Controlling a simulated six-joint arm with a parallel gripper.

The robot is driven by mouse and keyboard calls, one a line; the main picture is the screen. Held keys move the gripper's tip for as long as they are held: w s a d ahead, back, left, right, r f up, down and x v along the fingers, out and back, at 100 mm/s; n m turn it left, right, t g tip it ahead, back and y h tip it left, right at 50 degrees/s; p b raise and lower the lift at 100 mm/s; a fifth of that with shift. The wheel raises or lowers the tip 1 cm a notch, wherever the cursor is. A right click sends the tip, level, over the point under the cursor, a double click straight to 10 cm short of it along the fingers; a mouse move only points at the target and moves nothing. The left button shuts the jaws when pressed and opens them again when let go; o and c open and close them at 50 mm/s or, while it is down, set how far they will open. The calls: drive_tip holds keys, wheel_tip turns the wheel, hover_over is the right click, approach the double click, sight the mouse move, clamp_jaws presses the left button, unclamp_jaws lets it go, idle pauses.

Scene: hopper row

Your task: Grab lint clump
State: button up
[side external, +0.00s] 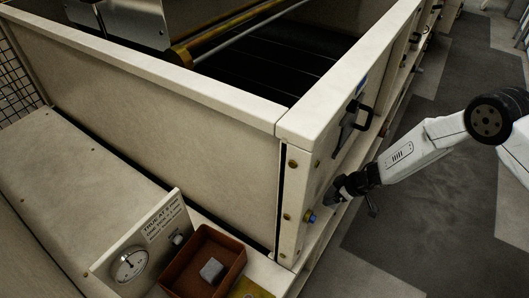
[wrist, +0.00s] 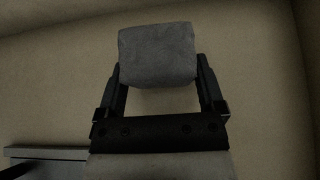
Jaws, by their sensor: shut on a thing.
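My gripper (wrist: 157,88) is shut on a grey, rough-looking block, the lint clump (wrist: 157,52), held between its two dark fingers in the wrist view. In the side view my gripper (side external: 338,190) is beside the end panel of the large cream hopper, at the right; the clump in it cannot be made out there. Another grey lump (side external: 211,270) lies in a rust-brown tray (side external: 233,268) at the bottom of the side view, apart from my gripper.
The cream hopper (side external: 150,95) has high walls, with a black handle (side external: 358,115) and a blue knob (side external: 310,216) on its end panel near my gripper. A gauge panel (side external: 145,245) stands left of the tray. Grey floor (side external: 430,220) is open at the right.

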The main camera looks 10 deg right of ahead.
drive_tip(key=s+d, duration=1.2)
drive_tip(key=shift+s+d, duration=0.2)
idle(0.4)
